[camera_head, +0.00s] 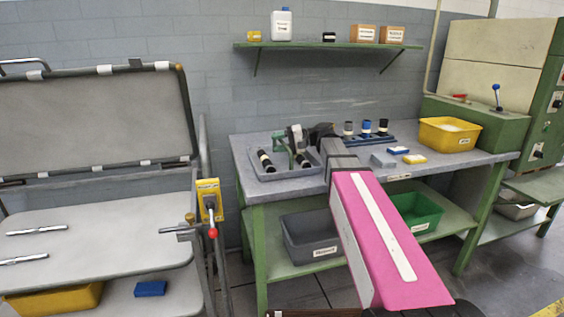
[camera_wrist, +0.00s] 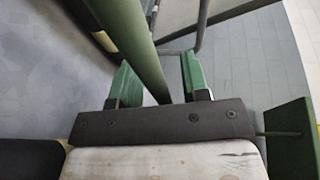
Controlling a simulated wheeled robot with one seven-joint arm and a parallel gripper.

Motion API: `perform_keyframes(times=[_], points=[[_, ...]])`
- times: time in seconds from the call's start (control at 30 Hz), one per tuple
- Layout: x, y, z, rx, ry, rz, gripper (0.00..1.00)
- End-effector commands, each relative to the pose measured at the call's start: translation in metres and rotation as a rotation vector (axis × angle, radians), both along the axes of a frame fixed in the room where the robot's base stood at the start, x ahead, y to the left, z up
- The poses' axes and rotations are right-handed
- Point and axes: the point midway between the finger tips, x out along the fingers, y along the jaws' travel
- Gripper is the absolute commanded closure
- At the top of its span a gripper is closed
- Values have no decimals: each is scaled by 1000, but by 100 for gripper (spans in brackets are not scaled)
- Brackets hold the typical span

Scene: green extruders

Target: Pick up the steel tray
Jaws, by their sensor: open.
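The steel tray (camera_head: 287,176) is a shallow grey tray on the left end of the green-framed workbench. It holds black rollers with cream bands, one at the left (camera_head: 265,161) and one at the right (camera_head: 302,160). My gripper (camera_head: 290,152) is over the tray, and its body and arm hide part of the tray. In the wrist view my gripper (camera_wrist: 157,62) has its two green fingers apart. A dark green bar (camera_wrist: 135,45) runs between them in that view. I cannot tell whether the fingers touch anything.
The workbench (camera_head: 400,173) also carries a rack of bottles (camera_head: 366,137), small boxes (camera_head: 398,150) and a yellow bin (camera_head: 450,134). A grey bin (camera_head: 311,240) and a green bin (camera_head: 415,210) sit below. A machine with an open lid (camera_head: 95,120) stands left.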

Motion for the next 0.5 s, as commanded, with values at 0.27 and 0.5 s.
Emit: perform_keyframes(times=[0.27,0.5], points=[[0,6,-1,0,0,-1,58],[0,6,-1,0,0,-1,100]])
